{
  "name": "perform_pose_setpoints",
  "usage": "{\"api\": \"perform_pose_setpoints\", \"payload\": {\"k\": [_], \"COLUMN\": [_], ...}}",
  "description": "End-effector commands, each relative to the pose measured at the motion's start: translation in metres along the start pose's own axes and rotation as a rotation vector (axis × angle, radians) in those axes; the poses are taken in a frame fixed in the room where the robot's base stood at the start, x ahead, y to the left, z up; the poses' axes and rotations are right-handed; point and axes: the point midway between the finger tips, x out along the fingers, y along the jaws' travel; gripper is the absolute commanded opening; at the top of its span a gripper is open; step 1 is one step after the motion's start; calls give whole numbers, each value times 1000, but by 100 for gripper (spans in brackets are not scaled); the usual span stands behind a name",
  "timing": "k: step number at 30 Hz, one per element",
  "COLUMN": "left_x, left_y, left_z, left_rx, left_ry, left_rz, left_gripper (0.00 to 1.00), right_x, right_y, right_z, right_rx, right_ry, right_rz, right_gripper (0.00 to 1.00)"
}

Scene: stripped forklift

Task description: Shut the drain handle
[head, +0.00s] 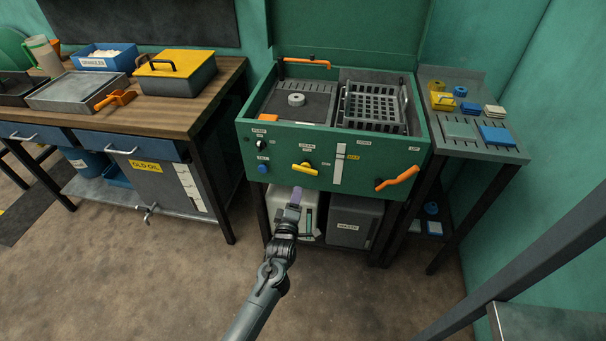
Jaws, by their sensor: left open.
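A green wash tub (275,145) stands in the middle of the head view. Its front panel carries a yellow handle (304,168), lying roughly level, and an orange lever (397,179) at the right, slanting up to the right. My right gripper is not in view.
Under the tub stand a white container (307,230) and a grey bin (352,220). A wooden bench (195,112) with trays is at the left. A side shelf (470,150) with small blue and yellow items is at the right. The floor in front is clear.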

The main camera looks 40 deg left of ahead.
Motion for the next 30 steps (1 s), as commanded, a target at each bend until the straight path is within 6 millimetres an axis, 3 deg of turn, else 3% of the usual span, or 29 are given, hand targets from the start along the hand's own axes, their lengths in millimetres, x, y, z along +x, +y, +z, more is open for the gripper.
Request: {"api": "perform_pose_setpoints", "payload": {"k": [4,15,21,30], "left_x": [23,79,95,99], "left_y": [0,0,1,2], "left_z": [1,1,0,0], "left_rx": [-1,-2,-1,-3], "left_ry": [1,1,0,0], "left_rz": [5,4,3,3], "left_gripper": [43,43,43,43], "right_x": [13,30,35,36], "right_y": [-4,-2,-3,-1], "right_z": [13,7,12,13], "right_rx": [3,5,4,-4], "right_ry": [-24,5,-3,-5], "right_rz": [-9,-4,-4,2], "right_gripper": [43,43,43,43]}}
